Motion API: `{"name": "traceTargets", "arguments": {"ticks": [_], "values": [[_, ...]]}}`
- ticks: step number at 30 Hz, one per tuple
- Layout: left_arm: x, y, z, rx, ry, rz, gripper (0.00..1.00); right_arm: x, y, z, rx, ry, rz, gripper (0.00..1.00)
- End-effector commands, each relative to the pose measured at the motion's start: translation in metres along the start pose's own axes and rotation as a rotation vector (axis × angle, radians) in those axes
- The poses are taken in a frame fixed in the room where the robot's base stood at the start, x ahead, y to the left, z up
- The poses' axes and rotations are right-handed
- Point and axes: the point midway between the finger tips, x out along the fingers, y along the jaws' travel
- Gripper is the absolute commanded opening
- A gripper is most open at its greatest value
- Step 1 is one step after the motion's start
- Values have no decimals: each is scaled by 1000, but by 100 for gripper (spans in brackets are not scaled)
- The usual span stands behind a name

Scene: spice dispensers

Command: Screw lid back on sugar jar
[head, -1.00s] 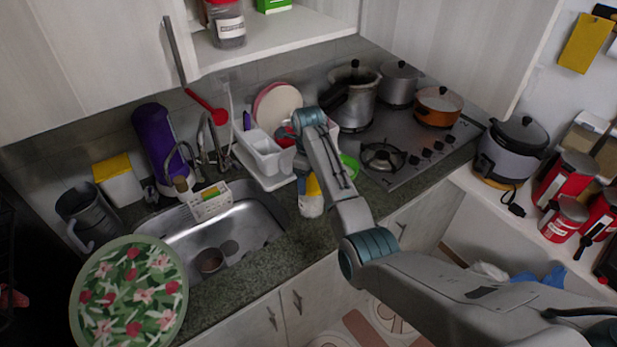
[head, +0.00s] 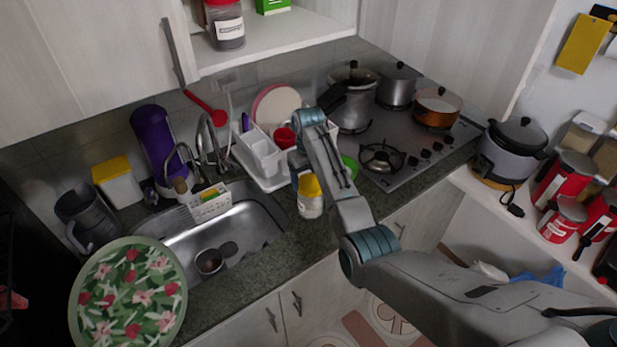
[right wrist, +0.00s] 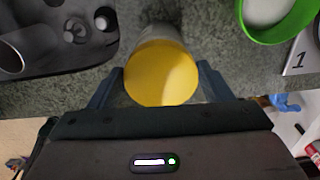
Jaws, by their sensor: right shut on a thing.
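A jar (head: 310,208) with a yellow lid (head: 309,187) stands on the dark green counter between the sink and the stove. The lid sits on top of the jar in the head view. In the right wrist view the round yellow lid (right wrist: 160,75) fills the space between the fingers of my right gripper (right wrist: 160,84), which is shut on it. The clear jar side shows just beyond the lid. In the head view my right forearm and wrist stand over and behind the jar, and the fingertips are hard to make out. My left gripper is not in view.
A green-rimmed round container (right wrist: 277,18) with white inside is close by on the right. The sink (head: 260,215) is on the left. A white dish rack (head: 262,160) with a red cup (head: 284,138) stands behind. The stove (head: 420,150) with pots is at the right.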

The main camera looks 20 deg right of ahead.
Motion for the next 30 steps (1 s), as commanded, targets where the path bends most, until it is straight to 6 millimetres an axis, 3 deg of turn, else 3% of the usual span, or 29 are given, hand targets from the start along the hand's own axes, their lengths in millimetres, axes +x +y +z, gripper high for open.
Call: {"name": "traceTargets", "arguments": {"ticks": [6, 7, 9, 19, 30], "values": [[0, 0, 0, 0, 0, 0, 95, 0, 0, 0, 3, 0, 1, 49], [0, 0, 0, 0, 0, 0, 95, 0, 0, 0, 3, 0, 1, 78], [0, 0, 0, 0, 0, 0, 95, 0, 0, 0, 3, 0, 1, 87], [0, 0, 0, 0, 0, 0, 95, 0, 1, 0, -51, -1, 0, 87], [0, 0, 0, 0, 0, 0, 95, 0, 5, -2, -534, -1, -2, 87]]}}
